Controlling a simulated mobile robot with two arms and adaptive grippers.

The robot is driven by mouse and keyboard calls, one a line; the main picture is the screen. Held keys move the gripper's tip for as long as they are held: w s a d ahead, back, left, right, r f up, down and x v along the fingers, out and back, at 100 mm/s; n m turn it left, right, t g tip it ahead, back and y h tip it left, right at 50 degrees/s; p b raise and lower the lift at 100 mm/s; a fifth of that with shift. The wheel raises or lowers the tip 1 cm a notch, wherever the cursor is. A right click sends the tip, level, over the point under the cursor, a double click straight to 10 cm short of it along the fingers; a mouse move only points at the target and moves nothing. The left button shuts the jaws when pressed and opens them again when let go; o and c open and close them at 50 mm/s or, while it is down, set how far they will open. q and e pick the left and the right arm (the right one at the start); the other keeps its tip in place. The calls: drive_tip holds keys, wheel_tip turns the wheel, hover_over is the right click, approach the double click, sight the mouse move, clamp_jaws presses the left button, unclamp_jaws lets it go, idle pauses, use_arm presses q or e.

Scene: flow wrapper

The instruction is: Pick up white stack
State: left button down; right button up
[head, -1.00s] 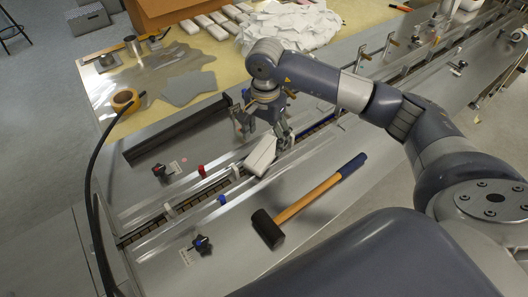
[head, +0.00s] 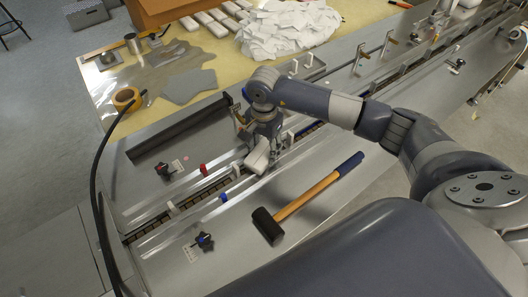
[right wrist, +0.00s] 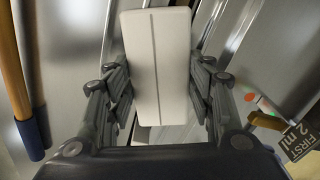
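The white stack (head: 258,157) is a flat, oblong white block lying at a slant on the machine's infeed channel in the head view. In the right wrist view, the white stack (right wrist: 157,60) stands lengthwise between the fingers, with a thin line down its face. My right gripper (head: 262,148) is down at the upper end of the stack. In the right wrist view my right gripper's fingers (right wrist: 160,95) are apart, one along each long side of the stack. A firm grip does not show. My left gripper is not in view.
A hammer (head: 305,197) lies on the steel deck right of the stack. Small red (head: 203,169) and blue (head: 223,197) clips line the channel. A dark bar (head: 178,131) lies left.

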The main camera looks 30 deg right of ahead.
sight(264, 149)
idle(0.3)
drive_tip(key=shift+w+r+b, duration=0.1)
drive_tip(key=shift+r+b, duration=0.35)
drive_tip(key=shift+r, duration=0.05)
wheel_tip(264, 149, up, 2)
drive_tip(key=shift+r+b, duration=0.2)
drive_tip(key=shift+b, duration=0.6)
drive_tip(key=s+a+b, duration=0.1)
drive_tip(key=s+a, duration=0.2)
drive_tip(key=s+a+r+b, duration=0.1)
drive_tip(key=s+a, duration=0.2)
drive_tip(key=s, duration=0.1)
drive_tip(key=s+a+b, duration=0.2)
drive_tip(key=s+a, duration=0.1)
drive_tip(key=a, duration=0.1)
drive_tip(key=shift+s+a+r, duration=0.1)
drive_tip(key=shift+s+r, duration=0.05)
drive_tip(key=shift+s, duration=0.15)
drive_tip(key=shift+s+a+r, duration=0.1)
drive_tip(key=shift+s+a, duration=0.35)
drive_tip(key=shift+s, duration=0.1)
